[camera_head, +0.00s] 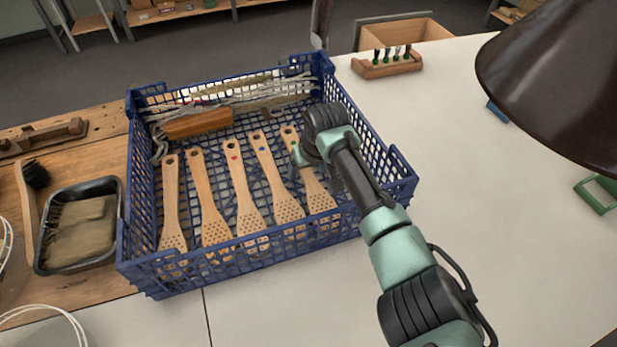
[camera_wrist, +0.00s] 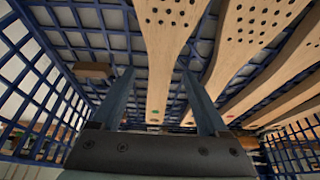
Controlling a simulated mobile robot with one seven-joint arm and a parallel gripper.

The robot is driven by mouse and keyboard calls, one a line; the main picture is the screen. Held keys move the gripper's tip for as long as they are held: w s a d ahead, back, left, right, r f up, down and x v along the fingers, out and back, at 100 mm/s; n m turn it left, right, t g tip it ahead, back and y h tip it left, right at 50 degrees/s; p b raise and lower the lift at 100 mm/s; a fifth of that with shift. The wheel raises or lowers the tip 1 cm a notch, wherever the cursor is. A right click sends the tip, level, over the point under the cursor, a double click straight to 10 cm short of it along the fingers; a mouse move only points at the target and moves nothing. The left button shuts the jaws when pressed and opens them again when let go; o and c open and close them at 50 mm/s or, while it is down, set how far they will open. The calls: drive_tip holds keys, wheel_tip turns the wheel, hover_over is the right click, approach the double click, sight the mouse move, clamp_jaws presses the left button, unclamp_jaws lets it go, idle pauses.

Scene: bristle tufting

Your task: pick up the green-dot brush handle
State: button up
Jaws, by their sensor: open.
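Several wooden brush handles with drilled heads lie side by side in a blue mesh crate (camera_head: 150,273). The green-dot handle (camera_wrist: 160,80) carries its green dot near the narrow end in the wrist view. My gripper (camera_wrist: 157,73) is open and empty, with one finger on each side of this handle's shaft in the wrist view. In the head view my gripper (camera_head: 300,157) is low inside the crate; contact with the handle cannot be told.
Neighbouring handles with a red dot (camera_head: 238,185) and a blue dot (camera_head: 272,175) lie to the left. A brown wooden block (camera_head: 198,123) and pale bristle bundles (camera_head: 240,97) lie at the crate's back. A dark lamp shade (camera_head: 555,80) hangs at right. The white table is mostly clear there.

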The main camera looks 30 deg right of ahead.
clamp_jaws()
idle(0.4)
